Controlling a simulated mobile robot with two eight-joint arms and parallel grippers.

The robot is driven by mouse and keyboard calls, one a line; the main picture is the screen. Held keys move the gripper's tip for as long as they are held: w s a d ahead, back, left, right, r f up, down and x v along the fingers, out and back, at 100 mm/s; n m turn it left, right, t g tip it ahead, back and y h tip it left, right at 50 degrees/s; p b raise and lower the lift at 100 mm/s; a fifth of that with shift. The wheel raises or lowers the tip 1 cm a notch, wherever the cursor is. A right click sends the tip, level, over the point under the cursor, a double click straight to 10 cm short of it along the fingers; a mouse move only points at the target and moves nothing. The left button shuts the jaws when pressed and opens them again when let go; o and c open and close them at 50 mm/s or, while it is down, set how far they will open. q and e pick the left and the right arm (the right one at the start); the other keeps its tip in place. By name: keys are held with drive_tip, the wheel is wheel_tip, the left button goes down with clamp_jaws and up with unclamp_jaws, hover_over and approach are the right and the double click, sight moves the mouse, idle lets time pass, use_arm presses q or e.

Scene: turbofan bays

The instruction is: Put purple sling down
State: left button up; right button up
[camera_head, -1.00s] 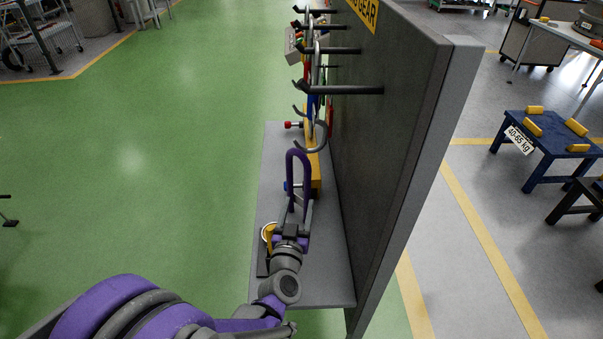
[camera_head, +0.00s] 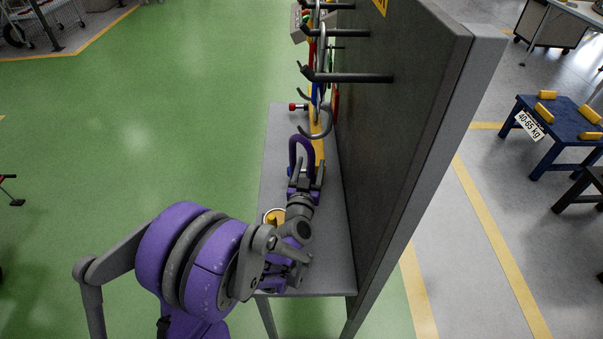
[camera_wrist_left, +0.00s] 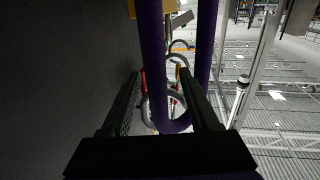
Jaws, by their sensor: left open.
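The purple sling (camera_head: 302,145) is a narrow upright loop over the grey shelf, beside the dark panel. My left gripper (camera_head: 306,178) is at the loop's lower part, with its jaws open. In the left wrist view the sling (camera_wrist_left: 153,60) forms a U, its bend lying between the two spread fingers (camera_wrist_left: 168,105). I cannot tell whether it touches a finger. The gripper hides the sling's lower end in the head view, so I cannot tell whether it rests on the shelf. My right gripper is not in view.
The grey shelf (camera_head: 282,130) runs along the dark panel (camera_head: 400,150). Green floor lies open at left.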

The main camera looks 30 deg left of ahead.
use_arm(q)
drive_tip(key=x, duration=0.2)
drive_tip(key=shift+w+a, duration=0.1)
drive_tip(key=shift+w, duration=0.2)
drive_tip(key=shift+s, duration=0.1)
clamp_jaws()
idle(1.1)
